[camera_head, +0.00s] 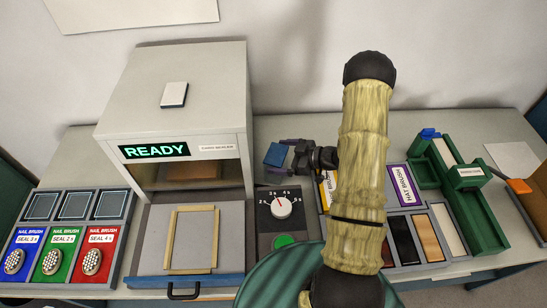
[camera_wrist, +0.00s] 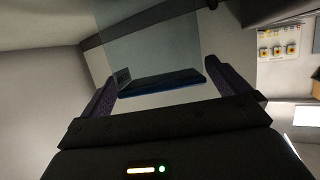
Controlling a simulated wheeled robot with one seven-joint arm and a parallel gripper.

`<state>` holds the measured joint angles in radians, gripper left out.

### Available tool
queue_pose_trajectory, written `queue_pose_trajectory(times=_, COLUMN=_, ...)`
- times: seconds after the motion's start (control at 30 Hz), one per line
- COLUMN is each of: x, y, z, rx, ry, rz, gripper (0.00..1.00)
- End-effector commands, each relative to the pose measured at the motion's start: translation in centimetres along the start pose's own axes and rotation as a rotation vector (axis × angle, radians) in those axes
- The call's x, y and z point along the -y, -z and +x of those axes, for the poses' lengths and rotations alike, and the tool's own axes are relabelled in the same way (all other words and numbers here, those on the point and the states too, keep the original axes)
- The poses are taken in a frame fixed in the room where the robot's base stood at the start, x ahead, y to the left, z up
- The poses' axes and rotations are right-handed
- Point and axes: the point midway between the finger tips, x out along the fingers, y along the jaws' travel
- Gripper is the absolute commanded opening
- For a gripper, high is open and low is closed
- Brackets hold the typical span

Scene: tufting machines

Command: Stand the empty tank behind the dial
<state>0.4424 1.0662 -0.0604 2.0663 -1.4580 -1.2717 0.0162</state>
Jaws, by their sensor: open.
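The dial (camera_head: 281,207) is a white knob on a dark panel with a printed scale, above a green button. A blue block-like thing (camera_head: 275,154), which may be the top of the empty tank, shows behind the dial panel at my gripper's fingertips. My gripper (camera_head: 288,153) reaches in from the right and is open. In the wrist view, a clear bluish body with a dark blue end (camera_wrist: 160,82) lies between or just beyond the two purple fingers. I cannot tell whether the fingers touch it. Its lower part is hidden in the head view.
A grey card sealer (camera_head: 180,100) with a lit READY sign stands close on the left. Nail brush trays (camera_head: 70,235) lie at far left. Hat brush trays (camera_head: 405,195) and a green fixture (camera_head: 480,215) are on the right. The wall is behind the table.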

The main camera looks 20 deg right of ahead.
Motion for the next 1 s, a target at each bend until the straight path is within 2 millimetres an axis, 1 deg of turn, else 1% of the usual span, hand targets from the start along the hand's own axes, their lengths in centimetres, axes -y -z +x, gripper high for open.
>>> queue_pose_trajectory(times=0.03, x=-0.1, y=-0.3, z=-1.0, rx=0.001, ry=-0.005, rz=-0.002, gripper=1.0)
queue_pose_trajectory(times=0.1, x=-0.1, y=-0.3, z=-2.4, rx=0.0, ry=-0.005, rz=-0.001, gripper=1.0)
queue_pose_trajectory(times=0.3, x=-0.1, y=-0.3, z=-6.3, rx=0.001, ry=-0.004, rz=-0.001, gripper=1.0)
queue_pose_trajectory(times=0.43, x=0.0, y=-0.2, z=-7.9, rx=0.0, ry=-0.002, rz=0.0, gripper=1.0)
queue_pose_trajectory(times=0.6, x=0.0, y=0.0, z=-8.6, rx=0.0, ry=0.0, rz=0.0, gripper=1.0)
queue_pose_trajectory(times=1.0, x=0.0, y=0.0, z=-8.6, rx=0.0, ry=0.0, rz=0.0, gripper=1.0)
